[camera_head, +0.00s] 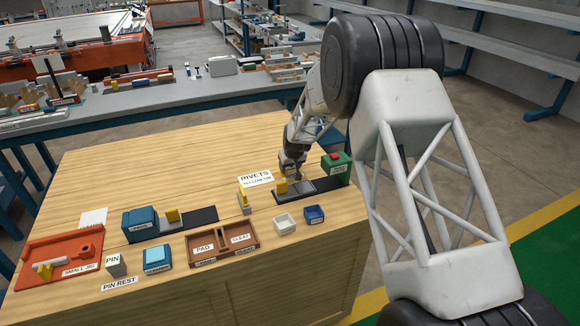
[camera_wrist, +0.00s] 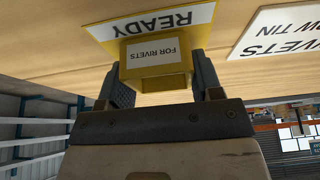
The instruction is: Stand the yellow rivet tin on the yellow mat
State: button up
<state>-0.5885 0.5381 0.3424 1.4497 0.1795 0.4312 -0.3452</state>
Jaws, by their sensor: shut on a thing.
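The yellow rivet tin (camera_wrist: 155,55), with a white FOR RIVETS label, sits between the two fingers of my gripper (camera_wrist: 160,76) in the wrist view. My gripper is shut on it. A white READY plate with a yellow border (camera_wrist: 203,19), which appears to be the yellow mat, lies just beyond the tin over the wood surface. I cannot tell whether tin and plate touch.
A green box with a red button (camera_head: 337,165) is close on the right. The bench's back left is clear.

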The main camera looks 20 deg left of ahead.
jog(key=o, duration=1.1)
jog(key=shift+f, duration=0.1)
jog(key=shift+c, duration=0.2)
jog(key=shift+r, duration=0.2)
jog(key=v, duration=1.2)
